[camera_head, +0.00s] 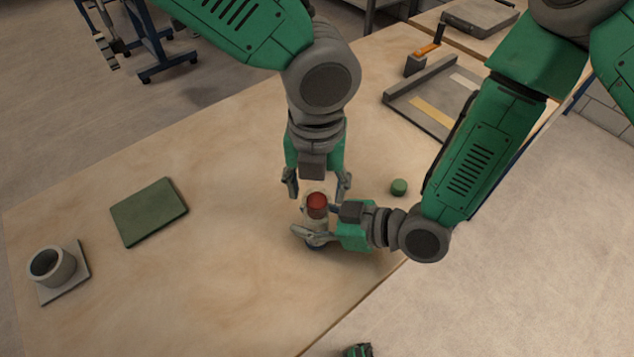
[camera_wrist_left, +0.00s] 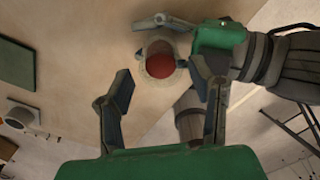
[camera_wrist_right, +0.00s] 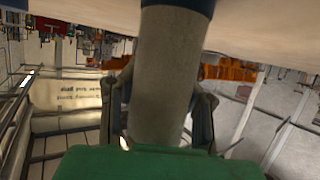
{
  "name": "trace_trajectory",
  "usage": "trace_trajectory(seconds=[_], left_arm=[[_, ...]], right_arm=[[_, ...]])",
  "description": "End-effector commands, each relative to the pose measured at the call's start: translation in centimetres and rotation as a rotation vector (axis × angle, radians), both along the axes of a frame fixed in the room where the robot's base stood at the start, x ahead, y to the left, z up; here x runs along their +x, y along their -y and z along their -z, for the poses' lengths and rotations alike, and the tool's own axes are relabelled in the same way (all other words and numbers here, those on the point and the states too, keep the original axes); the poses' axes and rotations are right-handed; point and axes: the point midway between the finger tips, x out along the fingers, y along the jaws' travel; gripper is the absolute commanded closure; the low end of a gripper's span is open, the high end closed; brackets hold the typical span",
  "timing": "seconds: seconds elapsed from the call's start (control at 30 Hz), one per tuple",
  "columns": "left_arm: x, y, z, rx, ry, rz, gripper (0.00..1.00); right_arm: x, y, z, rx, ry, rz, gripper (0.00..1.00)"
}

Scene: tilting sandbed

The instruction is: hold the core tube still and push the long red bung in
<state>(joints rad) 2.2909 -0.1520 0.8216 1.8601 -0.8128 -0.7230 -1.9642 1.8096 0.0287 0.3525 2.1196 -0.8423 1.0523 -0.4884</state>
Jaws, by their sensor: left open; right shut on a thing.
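The core tube (camera_head: 308,214) stands near the table's front edge. My right gripper (camera_head: 318,234) is shut around it from the right. In the right wrist view the grey tube (camera_wrist_right: 165,75) passes between the fingers, with a dark blue band at its far end. The red bung (camera_head: 317,201) sits at the tube's top. In the left wrist view the red bung (camera_wrist_left: 161,66) shows as a disc inside the tube's pale rim. How deep it sits is unclear. My left gripper (camera_head: 316,188) is open, pointing down just above and around the bung, apart from it.
A small green cylinder (camera_head: 399,187) stands right of the tube. A green pad (camera_head: 149,211) and a grey cup on a square base (camera_head: 52,267) are at the left. A grey tray (camera_head: 436,100) lies at the back right. The table between pad and tube is clear.

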Motion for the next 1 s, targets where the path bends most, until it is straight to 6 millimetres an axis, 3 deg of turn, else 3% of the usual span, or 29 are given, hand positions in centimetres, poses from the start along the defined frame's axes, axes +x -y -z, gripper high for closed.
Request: trace_trajectory(seconds=[0.17,0.63,0.8,1.0], left_arm=[[0.1,0.0,-1.5,-0.003,0.003,-0.001,0.51],[0.1,0.0,-11.1,-0.003,0.004,-0.001,0.51],[0.0,0.0,-12.8,-0.001,0.000,-0.001,0.51],[0.0,0.0,-13.2,0.000,0.000,0.000,0.51]], right_arm=[[0.0,0.0,-0.1,0.001,0.001,0.000,1.00],[0.0,0.0,-0.1,0.001,0.000,0.000,1.00],[0.0,0.0,0.0,0.001,0.000,0.000,1.00],[0.0,0.0,0.0,0.001,0.000,0.000,1.00]])
